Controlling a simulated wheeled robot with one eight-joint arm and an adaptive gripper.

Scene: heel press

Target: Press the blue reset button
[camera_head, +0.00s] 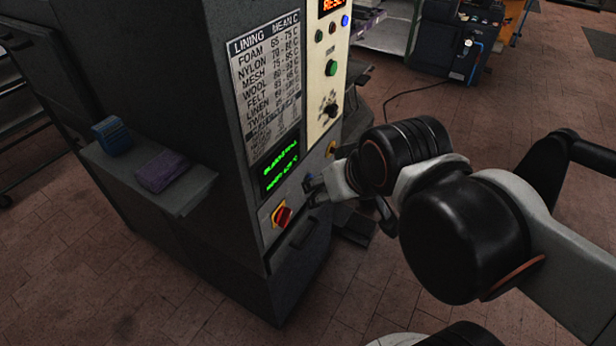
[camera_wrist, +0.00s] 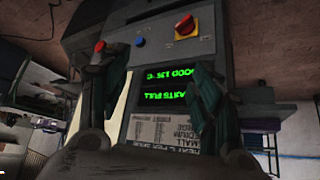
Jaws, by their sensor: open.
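In the wrist view, which is upside down, a round blue button (camera_wrist: 140,41) sits on the machine's grey panel. It lies between a red button (camera_wrist: 99,46) and a red rotary switch on a yellow plate (camera_wrist: 186,25). My gripper (camera_head: 315,189) is in front of the lower panel, right of the red switch (camera_head: 281,215). Its fingers are apart and empty in the wrist view (camera_wrist: 160,66). I cannot see contact with any button.
The machine's front has a lining chart (camera_head: 267,85), a green text display (camera_head: 279,165), a green button (camera_head: 331,68) and a black knob (camera_head: 330,110). A side shelf (camera_head: 195,185) holds a blue block (camera_head: 112,136) and a purple one (camera_head: 161,171). Floor at right is mostly open.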

